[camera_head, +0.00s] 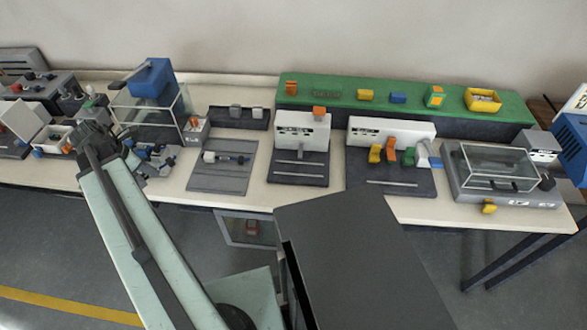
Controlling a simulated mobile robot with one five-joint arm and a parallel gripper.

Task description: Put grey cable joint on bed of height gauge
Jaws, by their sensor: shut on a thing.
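My gripper (92,130) is at the far left, over the left end of the bench, at the end of my pale green arm. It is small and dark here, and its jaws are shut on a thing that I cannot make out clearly. I cannot pick out the grey cable joint with certainty. I cannot tell for sure which device is the height gauge. A white-headed device with a dark bed (297,180) stands mid-bench with an orange block on top. A similar white-backed device (392,130) to its right holds several coloured pieces.
A clear box with a blue top (152,80) stands just right of my gripper. A grey plate (222,178) with a small shaft tool lies beyond it. A green shelf (330,95) runs along the back. A glass-lidded machine (500,170) is at the right. Crowded small devices surround my gripper.

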